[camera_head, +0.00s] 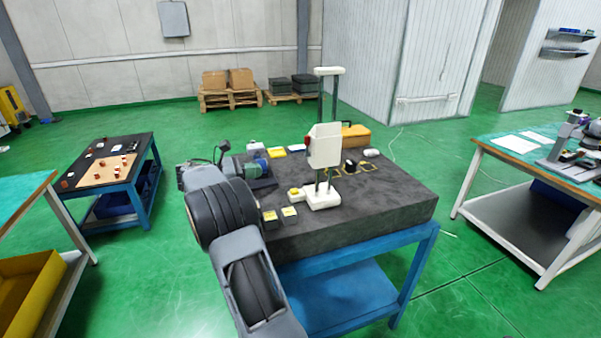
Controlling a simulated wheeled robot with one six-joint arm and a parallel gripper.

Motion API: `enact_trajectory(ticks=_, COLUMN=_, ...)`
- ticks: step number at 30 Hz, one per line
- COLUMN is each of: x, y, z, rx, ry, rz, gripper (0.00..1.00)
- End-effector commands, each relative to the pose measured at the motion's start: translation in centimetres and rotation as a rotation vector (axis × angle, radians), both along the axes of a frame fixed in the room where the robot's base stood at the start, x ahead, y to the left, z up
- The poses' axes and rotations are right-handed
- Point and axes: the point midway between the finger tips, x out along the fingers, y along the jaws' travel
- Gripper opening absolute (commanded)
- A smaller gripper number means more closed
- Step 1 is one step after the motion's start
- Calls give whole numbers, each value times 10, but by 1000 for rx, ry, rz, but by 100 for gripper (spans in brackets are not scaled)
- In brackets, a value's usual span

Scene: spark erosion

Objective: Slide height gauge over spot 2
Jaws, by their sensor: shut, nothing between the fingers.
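The height gauge (324,146) stands upright on the dark granite plate (400,200). It has a white head with a red part on its left side, two thin columns and a white base (322,198) near the plate's front edge. Yellow-outlined spots (369,168) lie on the plate behind and to the right of the base; their numbers are too small to read. My gripper (264,183) is left of the gauge, low over the plate and apart from the base. It is shut and empty, and its fingertips are hard to make out.
Small yellow-topped blocks (289,212) sit on the plate between my arm and the gauge. An orange case (355,136) and a white item (371,153) stand towards the back. A dark round item sits among the spots. The plate's right side is clear.

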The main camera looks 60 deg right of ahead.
Motion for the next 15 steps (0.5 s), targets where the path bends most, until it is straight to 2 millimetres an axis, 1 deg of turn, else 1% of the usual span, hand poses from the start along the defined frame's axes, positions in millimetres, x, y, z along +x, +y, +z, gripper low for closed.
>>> enact_trajectory(ticks=1, x=2, y=-7, z=-7, rx=-16, ry=39, rz=-12, gripper=0)
enact_trajectory(ticks=2, x=3, y=-9, z=-9, rx=-25, ry=58, rz=-16, gripper=0)
enact_trajectory(ticks=5, x=3, y=-17, z=-11, rx=-43, ry=102, rz=-29, gripper=0)
enact_trajectory(ticks=8, x=-1, y=-26, z=-10, rx=-52, ry=118, rz=-35, gripper=0)
enact_trajectory(ticks=11, x=-11, y=-38, z=-10, rx=-51, ry=120, rz=-37, gripper=0)
enact_trajectory(ticks=15, x=-27, y=-60, z=-9, rx=-51, ry=121, rz=-36, gripper=0)
